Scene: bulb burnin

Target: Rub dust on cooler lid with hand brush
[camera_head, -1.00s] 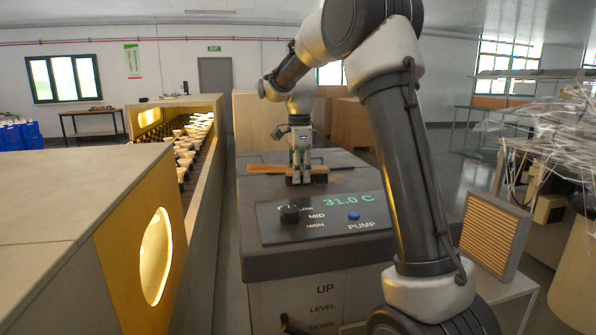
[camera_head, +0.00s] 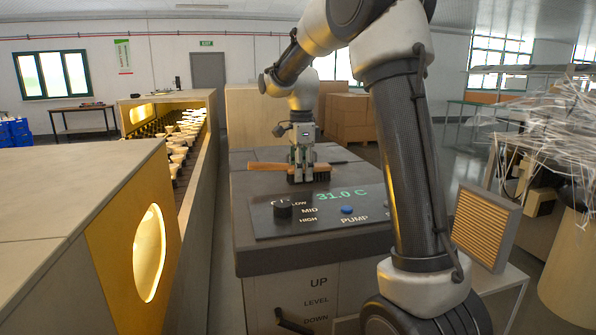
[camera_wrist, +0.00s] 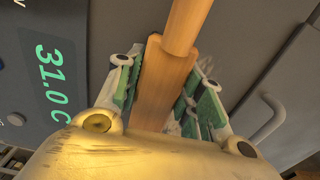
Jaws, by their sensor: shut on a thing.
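The hand brush (camera_head: 268,167) has a light wooden handle and dark bristles; its handle points left in the head view. My gripper (camera_head: 302,172) is shut on the brush and holds it low over the dark cooler lid (camera_head: 247,184), with the bristles at or close to the lid's surface. In the wrist view the wooden brush (camera_wrist: 168,70) runs between the two green-padded fingers. A pale greyish smudge that may be dust (camera_wrist: 207,66) shows beside the right finger; most of the lid under the brush is hidden.
The sloped control panel (camera_head: 320,210) has a black knob (camera_head: 282,208), a blue pump button (camera_head: 347,210) and a green 31.0 C readout. A conveyor with several bulbs (camera_head: 180,145) runs along the left. A filter panel (camera_head: 485,228) stands at the right. Boxes (camera_head: 350,117) stand behind.

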